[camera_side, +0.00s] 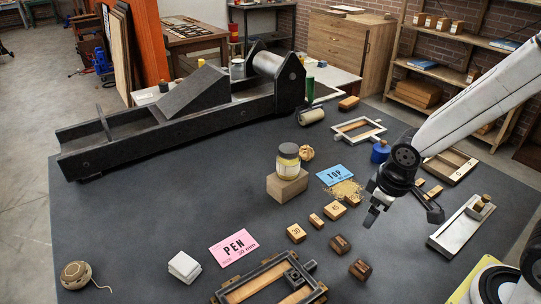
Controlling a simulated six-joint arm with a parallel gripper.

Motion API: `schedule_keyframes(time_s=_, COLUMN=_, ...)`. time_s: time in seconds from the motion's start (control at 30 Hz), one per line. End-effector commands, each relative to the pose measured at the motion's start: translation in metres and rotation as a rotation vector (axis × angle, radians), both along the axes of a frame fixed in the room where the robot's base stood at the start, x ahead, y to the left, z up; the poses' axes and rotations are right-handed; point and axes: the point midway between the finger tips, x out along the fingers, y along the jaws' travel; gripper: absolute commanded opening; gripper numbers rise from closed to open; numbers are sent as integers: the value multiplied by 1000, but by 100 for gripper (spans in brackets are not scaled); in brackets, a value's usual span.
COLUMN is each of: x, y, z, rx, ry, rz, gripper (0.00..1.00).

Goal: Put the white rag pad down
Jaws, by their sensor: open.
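The white rag pad (184,267) lies flat on the dark table at the front left, between the ball of twine and the pink PEN card. It looks like a small folded stack. My gripper (374,214) hangs over the right half of the table, pointing down, well apart from the pad. Its jaws are open and nothing is between them.
A long black press (180,110) fills the back left. A jar (288,160) stands on a wooden block (287,187) mid-table. A pink card (233,247), a dark frame (270,283) and several small wooden blocks (296,233) lie nearby. Twine (76,275) sits front left. The left-middle table is clear.

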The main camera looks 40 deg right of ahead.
Motion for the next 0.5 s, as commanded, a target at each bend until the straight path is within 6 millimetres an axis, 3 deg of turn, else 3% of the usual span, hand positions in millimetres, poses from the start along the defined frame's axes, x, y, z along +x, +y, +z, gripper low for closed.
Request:
schedule_keyframes(time_s=0.2, x=0, y=-6, z=8, rx=90, ry=-56, rz=-194, gripper=100)
schedule_keyframes(time_s=0.5, x=0, y=-6, z=9, rx=106, ry=-65, rz=-228, gripper=100)
